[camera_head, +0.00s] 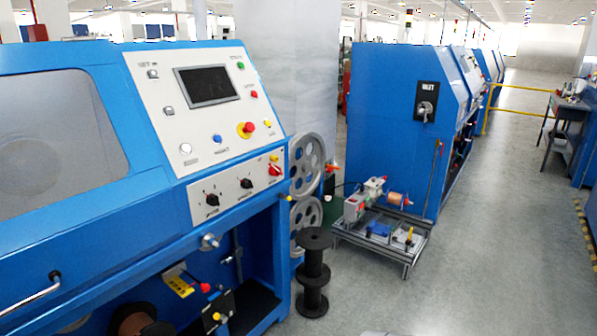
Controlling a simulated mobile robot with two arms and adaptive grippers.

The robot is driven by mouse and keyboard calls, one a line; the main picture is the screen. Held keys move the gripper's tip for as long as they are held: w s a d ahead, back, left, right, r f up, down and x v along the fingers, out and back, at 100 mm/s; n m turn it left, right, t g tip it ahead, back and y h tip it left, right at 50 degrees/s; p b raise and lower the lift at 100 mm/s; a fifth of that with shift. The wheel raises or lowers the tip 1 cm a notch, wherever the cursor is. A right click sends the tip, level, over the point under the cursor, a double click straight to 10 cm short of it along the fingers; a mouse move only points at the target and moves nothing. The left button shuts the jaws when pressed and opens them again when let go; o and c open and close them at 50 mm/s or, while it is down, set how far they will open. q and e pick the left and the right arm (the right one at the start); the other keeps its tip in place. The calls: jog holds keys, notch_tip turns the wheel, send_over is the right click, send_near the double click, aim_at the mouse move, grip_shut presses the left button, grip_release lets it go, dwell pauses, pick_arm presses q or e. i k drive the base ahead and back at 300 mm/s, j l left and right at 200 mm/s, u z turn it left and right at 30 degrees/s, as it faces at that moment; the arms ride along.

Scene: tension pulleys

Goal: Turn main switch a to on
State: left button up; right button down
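A black switch plate (427,100) with a pale label and a grey rotary handle is on the end face of the blue cabinet at the right. A red rotary switch (274,169) on yellow sits at the lower right of the near machine's white control panel. I cannot read the labels well enough to tell which one is main switch a, nor its on or off position. Neither of my grippers is in view.
The near blue machine (150,235) fills the left side. A black spool (314,270) stands on the floor beside it. A low metal frame (375,245) with small devices stands before the right cabinet. The grey floor (490,250) at the right is clear.

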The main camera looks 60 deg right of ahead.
aim_at(275, 170)
jog(key=l+z, duration=0.1)
jog(key=z, duration=1.8)
